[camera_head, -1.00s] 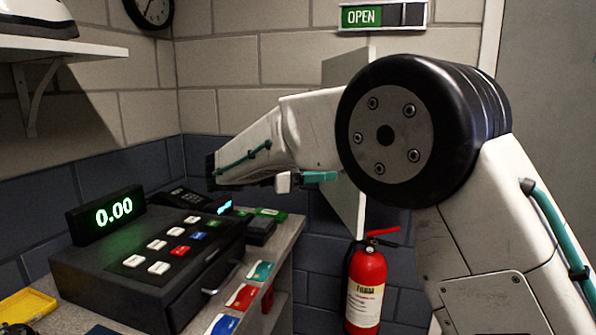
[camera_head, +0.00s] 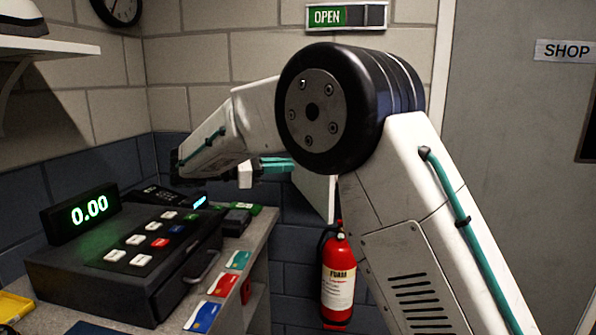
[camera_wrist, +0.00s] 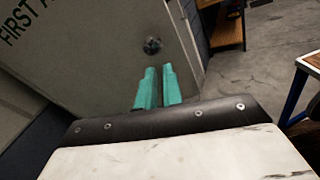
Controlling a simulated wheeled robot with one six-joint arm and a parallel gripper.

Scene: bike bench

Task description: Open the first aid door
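The first aid door is a pale grey panel (camera_head: 318,195), largely hidden behind my arm in the head view. It appears to stand out from the wall; the cabinet body is not visible. In the wrist view the door's face (camera_wrist: 95,60) carries the dark letters "FIRST" and a small round dark knob (camera_wrist: 152,45). My gripper's teal fingers (camera_wrist: 159,72) lie close together, with a narrow gap and nothing visible between them. Their tips are just short of the knob in the picture; contact cannot be told. The fingers also show in the head view (camera_head: 277,164), pointing right.
A counter with a cash register (camera_head: 135,255) and coloured cards (camera_head: 203,316) stands at left. A red fire extinguisher (camera_head: 338,275) is below the door panel. A grey shop door (camera_head: 520,130) is at right. Open floor (camera_wrist: 255,75) shows beyond the door's edge.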

